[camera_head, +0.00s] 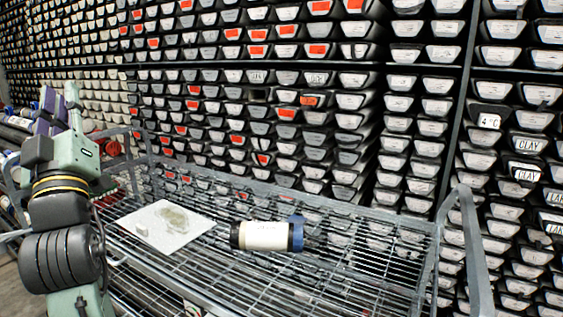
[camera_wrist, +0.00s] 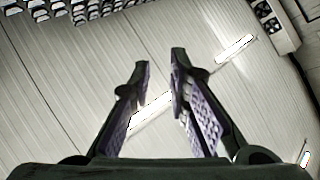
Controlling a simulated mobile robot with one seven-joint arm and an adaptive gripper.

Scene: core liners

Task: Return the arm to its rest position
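My arm stands at the left of the head view, a pale green and black arm folded upright. My gripper (camera_head: 60,92) is at its top with the fingers pointing up, left of the cart. In the wrist view my gripper (camera_wrist: 160,62) shows two dark fingers with purple pads, apart and with nothing between them. Beyond the fingers is the pale panelled ceiling (camera_wrist: 75,85) with bright light strips.
A wire-mesh cart (camera_head: 345,268) fills the front middle. On it lie a white sheet (camera_head: 152,232) with a greenish patch and a cream cylinder (camera_head: 262,236) with a blue end. Behind is a tall rack of labelled core liners (camera_head: 353,100), several with red labels.

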